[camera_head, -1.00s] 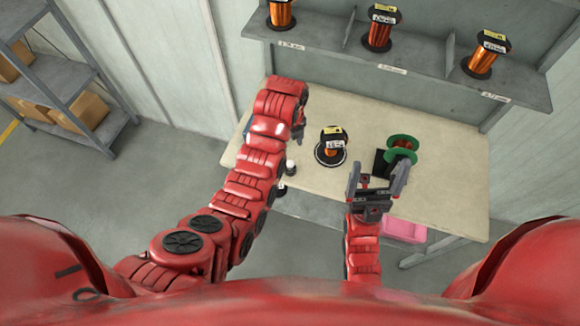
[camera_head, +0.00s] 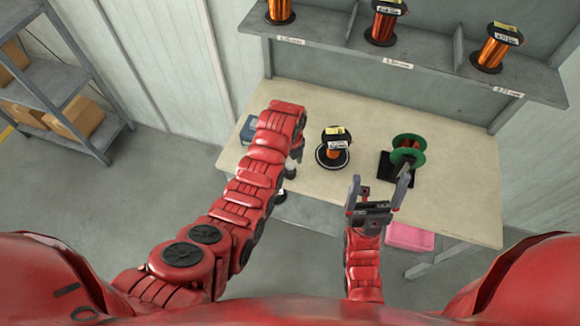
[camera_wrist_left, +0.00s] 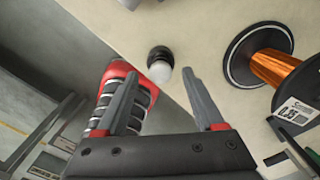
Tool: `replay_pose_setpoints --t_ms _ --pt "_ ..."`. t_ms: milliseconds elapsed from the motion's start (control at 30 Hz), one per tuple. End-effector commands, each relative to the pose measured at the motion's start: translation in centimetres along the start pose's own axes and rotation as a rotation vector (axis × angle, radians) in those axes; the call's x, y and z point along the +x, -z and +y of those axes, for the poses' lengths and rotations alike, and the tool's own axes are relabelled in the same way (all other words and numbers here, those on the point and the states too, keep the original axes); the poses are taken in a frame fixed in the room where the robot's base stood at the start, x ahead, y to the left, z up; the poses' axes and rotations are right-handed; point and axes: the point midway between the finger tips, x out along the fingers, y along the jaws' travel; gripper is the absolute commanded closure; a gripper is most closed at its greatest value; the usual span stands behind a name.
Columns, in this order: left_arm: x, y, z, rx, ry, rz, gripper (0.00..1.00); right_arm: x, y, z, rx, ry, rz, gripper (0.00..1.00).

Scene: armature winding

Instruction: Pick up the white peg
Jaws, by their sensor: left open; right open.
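The white peg (camera_wrist_left: 160,72) has a round white top and a black collar and is near the table's front edge. In the head view a small white-and-black piece (camera_head: 291,171), which looks like it, shows just right of my left arm. My left gripper (camera_wrist_left: 158,76) is open and empty. In the left wrist view its fingertips point at the peg, which appears between them and slightly beyond. Whether they touch it I cannot tell. In the head view the left gripper is mostly hidden by its arm. My right gripper (camera_head: 380,190) is open and empty at the table's front edge.
A copper wire spool on a round black base (camera_head: 333,150) stands right of the peg. A green spool on a black stand (camera_head: 408,150) is further right. A blue box (camera_head: 249,129) is partly behind my left arm. A shelf (camera_head: 420,60) with several spools spans the back.

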Motion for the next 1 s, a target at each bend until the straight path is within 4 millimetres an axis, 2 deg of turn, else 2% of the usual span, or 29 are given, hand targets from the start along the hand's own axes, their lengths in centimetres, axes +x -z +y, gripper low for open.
replay_pose_setpoints --t_ms 33,300,600,667,1000 --pt "0.0 -0.1 0.0 0.000 -0.003 0.003 0.30 0.7 0.1 0.0 0.000 0.000 0.000 0.08" --pt "2.2 -0.2 -0.1 -0.001 0.000 0.000 0.30 1.4 0.2 0.1 0.000 0.000 0.000 0.08" --pt "2.6 -0.2 -0.1 -0.001 0.003 -0.002 0.30 1.4 0.2 0.1 0.000 0.000 0.000 0.08" --pt "2.6 -0.2 -0.1 -0.001 0.002 -0.001 0.39 1.4 0.2 0.1 0.000 0.000 0.000 0.08" --pt "2.6 -0.2 -0.1 -0.001 0.002 -0.001 1.00 1.4 0.2 0.1 0.000 0.000 0.000 0.08"
